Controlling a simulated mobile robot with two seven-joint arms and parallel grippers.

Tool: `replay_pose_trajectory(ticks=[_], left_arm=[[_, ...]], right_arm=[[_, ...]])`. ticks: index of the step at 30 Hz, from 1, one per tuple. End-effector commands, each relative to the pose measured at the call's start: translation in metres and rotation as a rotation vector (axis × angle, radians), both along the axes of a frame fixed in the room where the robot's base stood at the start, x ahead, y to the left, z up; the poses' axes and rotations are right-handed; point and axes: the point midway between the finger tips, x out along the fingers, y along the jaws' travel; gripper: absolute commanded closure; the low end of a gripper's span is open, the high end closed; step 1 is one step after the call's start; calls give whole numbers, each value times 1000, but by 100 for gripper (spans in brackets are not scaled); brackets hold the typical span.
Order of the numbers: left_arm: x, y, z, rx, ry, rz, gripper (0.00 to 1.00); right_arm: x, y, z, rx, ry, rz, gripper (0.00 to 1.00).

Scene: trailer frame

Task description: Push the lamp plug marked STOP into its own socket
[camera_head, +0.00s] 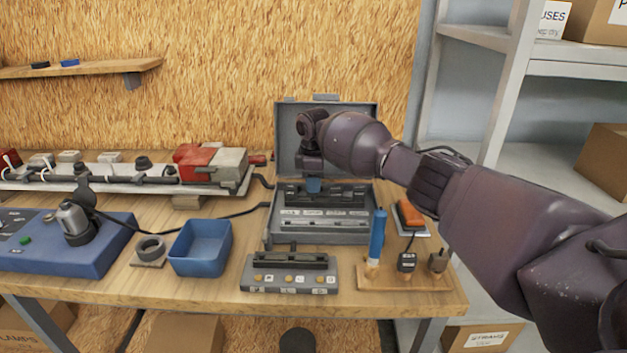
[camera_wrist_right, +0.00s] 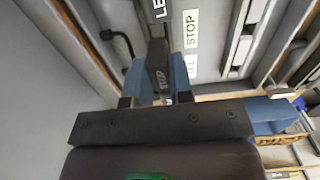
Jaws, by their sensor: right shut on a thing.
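My right gripper (camera_head: 314,186) reaches down over the open grey case (camera_head: 345,238). It also shows in the wrist view (camera_wrist_right: 162,90), where its blue fingertips are shut on a dark plug (camera_wrist_right: 161,76) lettered STOP. A white STOP label (camera_wrist_right: 191,28) is on the grey surface just beyond the plug. A second white label (camera_wrist_right: 192,64), partly covered by a fingertip, lies beside it. The plug's far end meets or overlaps a dark part with LE lettering (camera_wrist_right: 158,9); I cannot tell whether it is in a socket. My left gripper is not in view.
The case's raised lid (camera_head: 285,140) stands behind the gripper. In front are a grey block with slots (camera_head: 290,288), a blue bin (camera_head: 202,270) and a wooden stand (camera_head: 400,282) with a blue-handled tool (camera_head: 377,236). A lamp bar (camera_head: 120,187) lies at the left.

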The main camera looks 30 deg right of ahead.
Motion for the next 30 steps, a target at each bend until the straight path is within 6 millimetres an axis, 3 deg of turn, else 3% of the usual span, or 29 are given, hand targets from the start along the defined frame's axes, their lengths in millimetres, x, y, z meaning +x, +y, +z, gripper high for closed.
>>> replay_pose_trajectory(ticks=[30], left_arm=[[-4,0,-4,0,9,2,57]], right_arm=[[0,0,-9,1,-1,0,89]])
